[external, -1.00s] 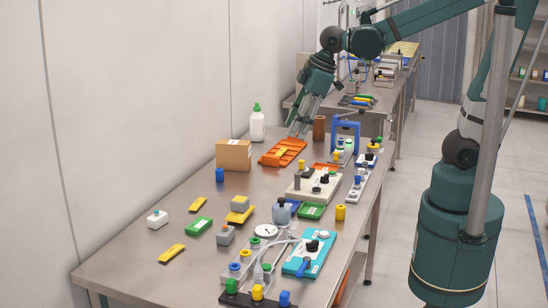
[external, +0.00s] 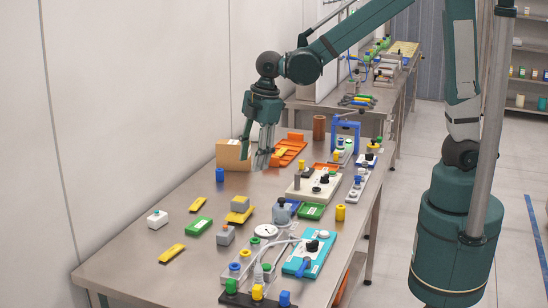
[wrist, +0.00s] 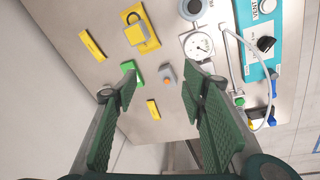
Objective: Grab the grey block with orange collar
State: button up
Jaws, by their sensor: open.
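The grey block with an orange collar (wrist: 167,73) shows in the wrist view between my open fingers, beyond their tips. In the external view, a grey block (external: 225,235) stands on the near part of the table, just right of a green tray (external: 198,226); its collar is too small to make out clearly there. My gripper (external: 254,160) is open and empty, pointing down in front of the cardboard box, well behind and above the block. Its spread fingers also show in the wrist view (wrist: 158,92).
Yellow pieces (external: 172,253) and a white block (external: 157,219) lie left of the grey block. A yellow tray (external: 238,217) is behind it. A round gauge (external: 265,232) and a turquoise panel (external: 310,253) stand to the right.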

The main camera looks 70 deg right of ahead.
aim_at(225, 228)
jog(key=w+a+f+n, duration=0.1)
jog(key=w+a+f, duration=0.1)
jog(key=a+f, duration=0.1)
jog(key=w+a+f+n+g, duration=0.1)
jog(key=a+f+n, duration=0.1)
jog(key=f, duration=0.4)
jog(key=w+a+f+n+g, duration=0.1)
jog(key=w+a+f+n, duration=0.1)
jog(key=a+f, duration=0.2)
jog(key=shift+w+a+f+h, duration=0.2)
jog(key=shift+w+a+h, duration=0.15)
jog(key=shift+a, duration=0.1)
jog(key=shift+a+f+n, duration=0.25)
jog(key=shift+f+n, duration=0.05)
jog(key=shift+f, duration=0.15)
jog(key=shift+f, duration=0.1)
jog(key=shift+f, duration=1.25)
jog(key=shift+f, duration=0.1)
jog(key=shift+s+f, duration=0.1)
jog(key=shift+f, duration=2.35)
jog(key=c, duration=1)
